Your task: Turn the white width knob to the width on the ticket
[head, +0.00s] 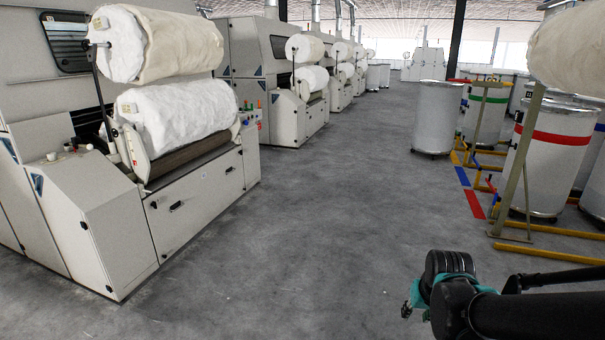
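Small white knob-like parts (52,156) sit on the sloping top of the near carding machine (100,215) at the left. They are too small to tell which is the width knob or where any points. No ticket can be made out for certain; a small pale label (63,24) is on the upper machine panel, its writing unreadable. My gripper (409,299), teal and black, is at the lower right over the floor, well apart from the machine. Its fingers are too unclear to tell open from shut.
Large white rolls (180,110) rest on the near machine. More machines (255,70) line the aisle behind. Grey cans (437,118) and a yellow floor frame (550,253) stand at the right. The grey floor (300,220) between is clear.

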